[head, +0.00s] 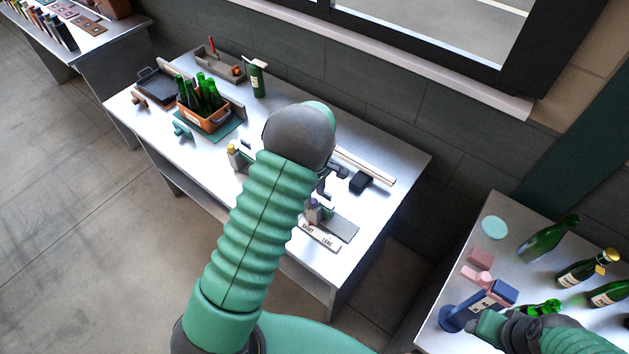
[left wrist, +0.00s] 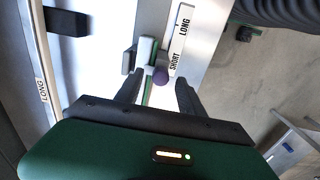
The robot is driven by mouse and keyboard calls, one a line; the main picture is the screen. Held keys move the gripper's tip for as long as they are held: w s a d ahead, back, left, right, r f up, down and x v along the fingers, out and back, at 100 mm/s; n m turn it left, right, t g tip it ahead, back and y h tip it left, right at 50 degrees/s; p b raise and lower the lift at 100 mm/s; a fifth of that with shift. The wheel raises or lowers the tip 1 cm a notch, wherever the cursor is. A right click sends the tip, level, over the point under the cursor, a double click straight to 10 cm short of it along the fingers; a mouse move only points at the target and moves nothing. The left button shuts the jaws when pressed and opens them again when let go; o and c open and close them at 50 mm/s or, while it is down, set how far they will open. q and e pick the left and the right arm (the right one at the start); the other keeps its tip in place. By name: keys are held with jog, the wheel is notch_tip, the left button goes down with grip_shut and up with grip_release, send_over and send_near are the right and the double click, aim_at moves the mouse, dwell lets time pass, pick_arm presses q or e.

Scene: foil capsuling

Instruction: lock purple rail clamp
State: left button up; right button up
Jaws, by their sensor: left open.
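The purple rail clamp (left wrist: 160,77) shows in the left wrist view as a purple knob beside a pale grey block, next to a strip marked SHORT and LONG (left wrist: 180,40). In the head view the purple part (head: 314,212) is small and partly hidden by my left arm. My left gripper (left wrist: 158,94) is open, with one finger on each side of the purple knob. I cannot tell whether the fingers touch it. My right gripper (head: 488,326) is at the lower right in the head view, by the side table; its fingers are unclear.
The main table (head: 385,215) carries a crate of green bottles (head: 205,118), a dark tray (head: 155,84), a standing bottle (head: 257,78) and a black block (head: 361,181). The right table holds several bottles and a blue device (head: 490,300) near my right gripper.

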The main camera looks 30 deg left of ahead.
aim_at(314, 200)
pick_arm(q)
notch_tip(314, 200, up, 15)
jog(key=b, duration=0.2)
jog(key=shift+w, duration=0.2)
jog(key=shift+f, duration=0.15)
